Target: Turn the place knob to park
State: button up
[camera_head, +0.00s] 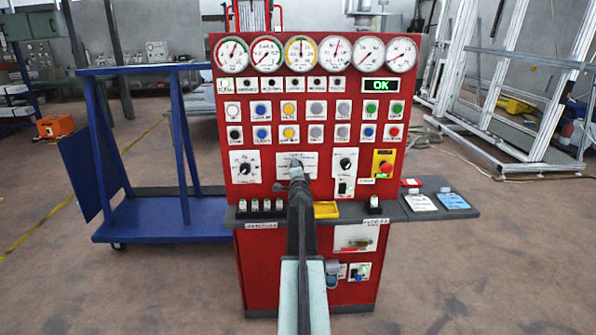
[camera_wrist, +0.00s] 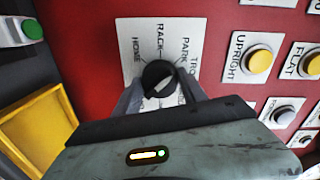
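The place knob (camera_wrist: 157,76) is round and black with a pale mark, on a white plate (camera_wrist: 140,40) in the wrist view. The plate's labels include HOME, RACK, PARK and a partly cut-off one starting TRO. The two fingers of my gripper (camera_wrist: 160,92) stand on either side of the knob, very close to it. I cannot tell whether they press on it. The knob's lower part and some labels are hidden, and I cannot tell which label it points at. In the head view my gripper (camera_head: 296,168) is at the white plate (camera_head: 297,157) and covers the knob.
The red panel (camera_head: 262,195) carries gauges, buttons and two other black knobs (camera_head: 245,168) (camera_head: 345,164). A grey shelf (camera_head: 350,212) juts out below, with a yellow tray (camera_head: 326,210). A blue cart (camera_head: 160,218) stands at the left. The floor at the right front is clear.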

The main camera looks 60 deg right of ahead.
jog(key=o, duration=0.4)
jog(key=shift+w+a, duration=0.2)
jog(key=shift+s+d, duration=0.1)
jog(key=v, duration=0.7)
jog(key=shift+s+a, duration=0.25)
jog(key=shift+a, duration=0.1)
